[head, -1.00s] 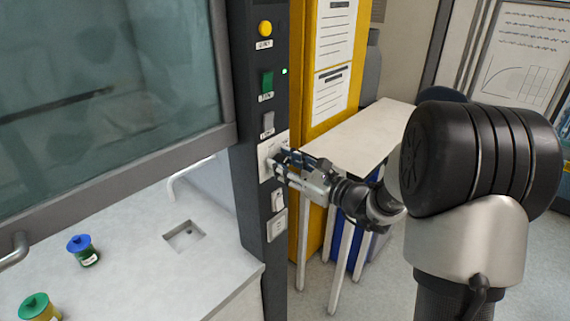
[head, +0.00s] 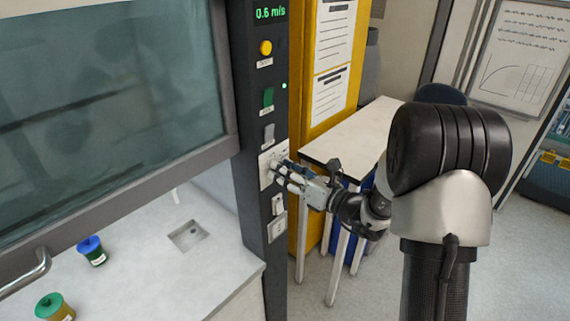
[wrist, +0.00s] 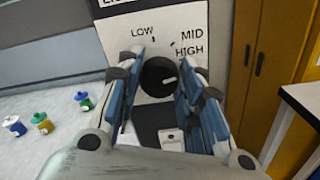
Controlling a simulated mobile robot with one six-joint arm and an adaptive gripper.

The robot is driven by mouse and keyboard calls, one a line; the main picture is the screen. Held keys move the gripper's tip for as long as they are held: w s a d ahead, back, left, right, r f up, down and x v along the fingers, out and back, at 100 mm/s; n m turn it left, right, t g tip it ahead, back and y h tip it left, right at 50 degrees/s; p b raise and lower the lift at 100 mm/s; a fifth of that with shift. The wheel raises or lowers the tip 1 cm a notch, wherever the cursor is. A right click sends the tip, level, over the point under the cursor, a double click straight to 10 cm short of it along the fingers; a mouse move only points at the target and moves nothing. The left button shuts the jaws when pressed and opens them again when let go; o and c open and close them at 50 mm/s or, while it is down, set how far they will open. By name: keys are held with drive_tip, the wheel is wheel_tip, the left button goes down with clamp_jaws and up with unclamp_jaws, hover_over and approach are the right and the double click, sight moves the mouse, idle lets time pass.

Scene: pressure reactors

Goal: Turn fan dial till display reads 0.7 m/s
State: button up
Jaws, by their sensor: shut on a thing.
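The fan dial (wrist: 157,77) is a round black knob with a white mark on its right side, on a white plate printed LOW, MID and HIGH. The mark points right, roughly below the word HIGH. My gripper (wrist: 168,72) is shut on the dial, one blue-padded finger on each side. In the head view my gripper (head: 277,171) reaches the plate (head: 266,177) from the right and hides the dial.
The dark column (head: 252,130) carries a yellow button (head: 265,48), a green switch (head: 268,97) and a grey switch (head: 269,133) above the plate. Sockets (head: 277,205) sit below. A white table (head: 350,135) stands close right. The hood's glass sash (head: 110,100) is at left.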

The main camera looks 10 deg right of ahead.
drive_tip(key=shift+m+p, duration=0.85)
drive_tip(key=shift+m, duration=0.15)
drive_tip(key=o, duration=1.1)
drive_tip(key=shift+c, duration=0.2)
drive_tip(key=shift+d, duration=0.1)
drive_tip(key=v, duration=1.2)
